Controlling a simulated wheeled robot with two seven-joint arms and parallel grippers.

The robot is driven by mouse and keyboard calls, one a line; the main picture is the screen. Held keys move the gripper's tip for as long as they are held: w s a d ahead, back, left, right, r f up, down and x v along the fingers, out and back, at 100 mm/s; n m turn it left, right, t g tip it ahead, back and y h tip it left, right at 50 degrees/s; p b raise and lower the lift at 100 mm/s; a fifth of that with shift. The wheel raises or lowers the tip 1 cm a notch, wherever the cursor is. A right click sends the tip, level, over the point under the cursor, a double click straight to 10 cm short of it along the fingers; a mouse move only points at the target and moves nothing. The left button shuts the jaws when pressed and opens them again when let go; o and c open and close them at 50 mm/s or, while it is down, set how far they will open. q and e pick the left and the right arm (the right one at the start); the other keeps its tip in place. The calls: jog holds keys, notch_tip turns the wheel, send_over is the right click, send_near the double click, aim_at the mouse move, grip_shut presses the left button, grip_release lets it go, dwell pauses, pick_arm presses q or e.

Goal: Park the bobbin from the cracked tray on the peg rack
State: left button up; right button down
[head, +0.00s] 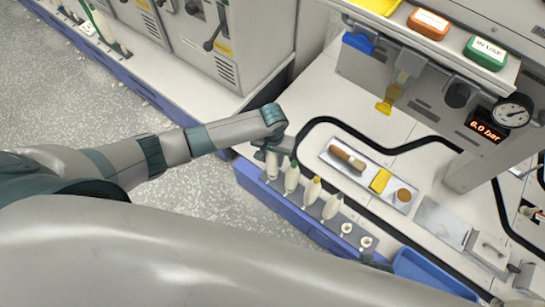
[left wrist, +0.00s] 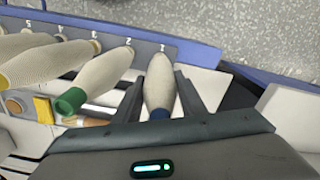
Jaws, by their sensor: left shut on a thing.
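My left gripper (head: 270,148) is shut on a cream bobbin with a blue tip, at the left end of the peg rack (head: 322,222). In the left wrist view the blue-tipped bobbin (left wrist: 160,82) stands between the two fingers (left wrist: 160,100), in line with the rack's number 1. I cannot tell whether it is fully seated on its peg. Beside it on the rack stand a green-tipped bobbin (head: 291,177), a yellow-tipped bobbin (head: 312,189) and a grey-tipped bobbin (head: 333,206). Two bare pegs (head: 346,229) are at the right end. I cannot make out a cracked tray.
A metal tray (head: 331,155) with a brush, a yellow block (head: 380,180) and a round brown piece lies behind the rack. A black hose (head: 372,139) loops around it. A blue bin (head: 425,272) is at the right front. A gauge panel (head: 487,124) overhangs the back right.

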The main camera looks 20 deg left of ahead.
pick_arm(q)
jog(key=shift+f, duration=0.5)
jog(key=o, duration=0.9)
jog(key=shift+c, duration=0.2)
